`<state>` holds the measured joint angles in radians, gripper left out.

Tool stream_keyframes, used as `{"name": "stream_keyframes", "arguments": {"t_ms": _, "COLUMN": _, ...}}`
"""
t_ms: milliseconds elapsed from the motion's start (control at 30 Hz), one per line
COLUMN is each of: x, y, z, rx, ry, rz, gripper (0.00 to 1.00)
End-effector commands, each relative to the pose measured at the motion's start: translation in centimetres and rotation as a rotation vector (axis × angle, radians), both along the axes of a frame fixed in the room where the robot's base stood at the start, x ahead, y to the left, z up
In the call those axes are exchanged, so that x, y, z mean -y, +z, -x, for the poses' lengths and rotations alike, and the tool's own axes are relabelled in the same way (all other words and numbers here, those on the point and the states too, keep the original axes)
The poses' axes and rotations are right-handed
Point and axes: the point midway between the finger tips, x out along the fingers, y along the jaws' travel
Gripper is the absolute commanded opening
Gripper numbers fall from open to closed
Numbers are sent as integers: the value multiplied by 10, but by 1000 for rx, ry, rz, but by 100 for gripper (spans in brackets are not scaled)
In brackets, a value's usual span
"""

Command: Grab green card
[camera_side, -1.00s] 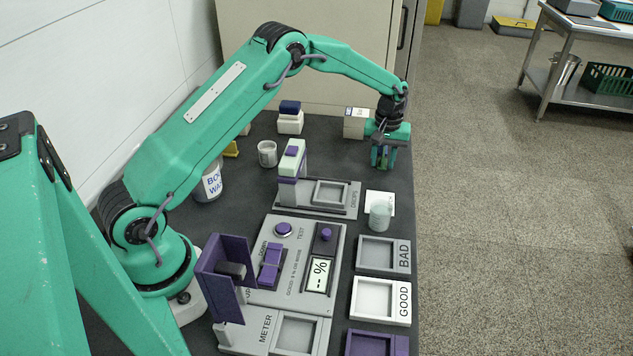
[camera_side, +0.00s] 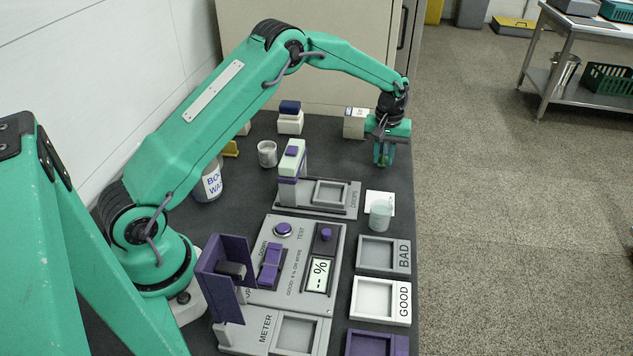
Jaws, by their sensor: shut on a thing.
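My gripper (camera_side: 383,158) points down over the dark table at its far right side. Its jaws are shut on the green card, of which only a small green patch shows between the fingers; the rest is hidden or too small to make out. The gripper is just right of a small pale box (camera_side: 354,124) and beyond the drops station.
Nearer me are the drops station (camera_side: 349,211) and a translucent cup (camera_side: 380,216) on a white square. The BAD tray (camera_side: 376,249), GOOD tray (camera_side: 381,298) and tester panel (camera_side: 265,298) follow. A grey cup (camera_side: 267,153) stands left. The table's right edge is close.

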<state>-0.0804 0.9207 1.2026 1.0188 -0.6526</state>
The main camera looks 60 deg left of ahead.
Motion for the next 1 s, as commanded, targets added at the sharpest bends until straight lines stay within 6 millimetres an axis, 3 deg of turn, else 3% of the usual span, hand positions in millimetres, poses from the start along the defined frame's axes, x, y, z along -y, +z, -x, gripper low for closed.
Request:
{"name": "stream_keyframes", "arguments": {"t_ms": 233, "x": 0, "y": 34, "z": -1, "rx": 4, "ry": 0, "rz": -1, "gripper": 1}}
{"name": "stream_keyframes", "arguments": {"t_ms": 700, "x": 74, "y": 80, "z": 36, "rx": 3, "ry": -4, "rz": 0, "gripper": 1}}
{"name": "stream_keyframes", "arguments": {"t_ms": 1000, "x": 101, "y": 98, "z": 49, "rx": 1, "ry": -1, "rz": 0, "gripper": 1}}
